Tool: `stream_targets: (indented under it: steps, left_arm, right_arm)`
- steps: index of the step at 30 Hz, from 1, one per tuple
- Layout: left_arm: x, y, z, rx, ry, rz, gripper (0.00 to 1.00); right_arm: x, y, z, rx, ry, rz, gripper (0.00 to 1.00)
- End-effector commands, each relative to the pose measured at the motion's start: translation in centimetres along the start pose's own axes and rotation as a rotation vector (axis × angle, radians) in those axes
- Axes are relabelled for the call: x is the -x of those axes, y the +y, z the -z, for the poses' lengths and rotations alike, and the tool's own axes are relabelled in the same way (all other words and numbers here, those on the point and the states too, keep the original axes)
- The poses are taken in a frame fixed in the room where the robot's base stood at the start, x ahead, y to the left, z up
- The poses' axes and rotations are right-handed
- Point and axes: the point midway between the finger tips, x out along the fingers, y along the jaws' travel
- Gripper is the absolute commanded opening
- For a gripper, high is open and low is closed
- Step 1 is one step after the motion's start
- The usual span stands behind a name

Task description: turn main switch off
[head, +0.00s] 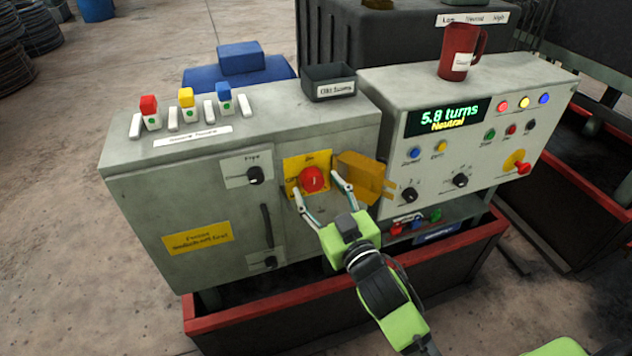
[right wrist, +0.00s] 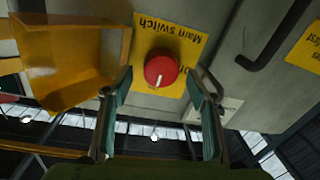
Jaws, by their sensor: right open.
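The main switch is a red round knob (head: 314,179) on a yellow plate (head: 293,164) on the grey cabinet's front. It also shows in the right wrist view (right wrist: 160,69), where a white mark on it points toward the bottom of the picture. A see-through amber cover (head: 362,177) stands swung open to the right of the plate; in the right wrist view the cover (right wrist: 72,55) is at the left. My right gripper (head: 317,188) is open, with one finger on each side of the knob. Contact cannot be told. My left gripper is not in view.
A black selector knob (head: 255,175) and a dark door handle (head: 267,225) are left of the switch. The control panel (head: 400,90) at right reads "5.8 turns Neutral". A red mug (head: 459,53) and a black bin (head: 328,82) stand on top. A red-rimmed trough (head: 270,312) runs below.

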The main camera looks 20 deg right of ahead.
Motion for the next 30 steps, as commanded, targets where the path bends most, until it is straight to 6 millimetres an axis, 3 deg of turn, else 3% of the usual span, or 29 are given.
stream_targets:
  steps: [6,15,16,20,30]
  left_arm:
    - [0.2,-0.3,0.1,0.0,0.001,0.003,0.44]
    - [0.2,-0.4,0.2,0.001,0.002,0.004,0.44]
    - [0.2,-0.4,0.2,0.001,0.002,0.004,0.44]
    - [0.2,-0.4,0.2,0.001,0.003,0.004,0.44]
    - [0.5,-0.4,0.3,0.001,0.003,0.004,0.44]
  right_arm:
    - [-1.7,0.0,0.0,-0.001,0.0,0.001,0.53]
    - [-1.9,-0.1,0.0,-0.001,0.0,0.001,0.53]
    - [-1.9,-0.1,0.0,-0.001,0.0,0.001,0.5]
    - [-1.9,-0.1,0.0,-0.001,0.0,0.001,0.16]
    - [-1.9,-0.1,0.1,0.021,-0.001,0.001,0.14]
